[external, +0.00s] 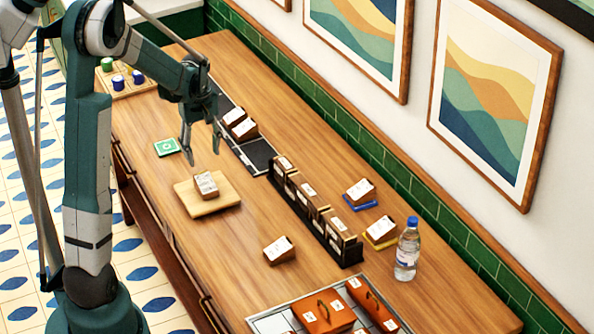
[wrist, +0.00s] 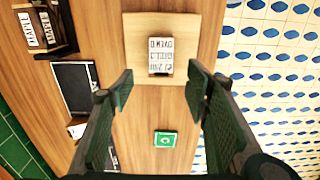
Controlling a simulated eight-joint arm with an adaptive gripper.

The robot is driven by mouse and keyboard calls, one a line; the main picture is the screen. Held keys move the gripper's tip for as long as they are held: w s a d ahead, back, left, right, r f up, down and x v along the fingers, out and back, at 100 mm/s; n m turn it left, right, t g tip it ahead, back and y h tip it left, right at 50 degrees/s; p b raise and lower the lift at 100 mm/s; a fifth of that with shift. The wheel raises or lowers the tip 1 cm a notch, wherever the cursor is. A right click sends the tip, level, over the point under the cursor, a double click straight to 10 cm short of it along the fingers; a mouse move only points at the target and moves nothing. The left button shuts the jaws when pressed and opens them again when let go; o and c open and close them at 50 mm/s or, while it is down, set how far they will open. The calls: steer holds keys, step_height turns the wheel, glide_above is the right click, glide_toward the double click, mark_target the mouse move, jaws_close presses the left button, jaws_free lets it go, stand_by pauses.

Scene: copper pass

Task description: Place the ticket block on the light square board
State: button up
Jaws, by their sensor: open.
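A small block with a white, lettered face (external: 206,184) rests on the light square board (external: 185,196), within its edges. In the wrist view the block (wrist: 160,57) sits near the middle of the board (wrist: 138,30), its lettering upside down. My gripper (external: 203,146) is open and empty above the table, just beyond the board and higher than the block. In the wrist view the fingers of my gripper (wrist: 160,88) are wide apart, with bare wood between them. Nothing is touched.
A similar block (external: 280,250) lies on the table, right of the board. A green coaster (external: 166,147) lies beyond it. A dark rack of blocks (external: 318,222) stands at right.

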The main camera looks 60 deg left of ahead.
steer(key=w+d+r+m+t, duration=0.1)
steer(key=d+r+m, duration=0.3)
steer(key=d, duration=0.5)
steer(key=d+r+m+t+y, duration=0.1)
steer(key=d+r+m, duration=0.1)
steer(key=d+r, duration=0.55)
steer(key=w+d+r+m+t, duration=0.1)
steer(key=d+r+m, duration=0.15)
steer(key=d, duration=0.85)
steer(key=s+d+r+m+t, duration=0.1)
steer(key=s+d+m, duration=0.2)
steer(key=d, duration=0.4)
steer(key=s+d+r+m+t, duration=0.1)
steer(key=s+d+m, duration=0.2)
steer(key=d, duration=0.5)
steer(key=s+d+r+m+t+h, duration=0.1)
steer(key=s+d+m+t, duration=0.1)
steer(key=s+d, duration=0.3)
steer(key=shift+s+d+r+m, duration=0.15)
steer(key=shift+d+r+m, duration=0.2)
steer(key=shift+d+m, duration=0.55)
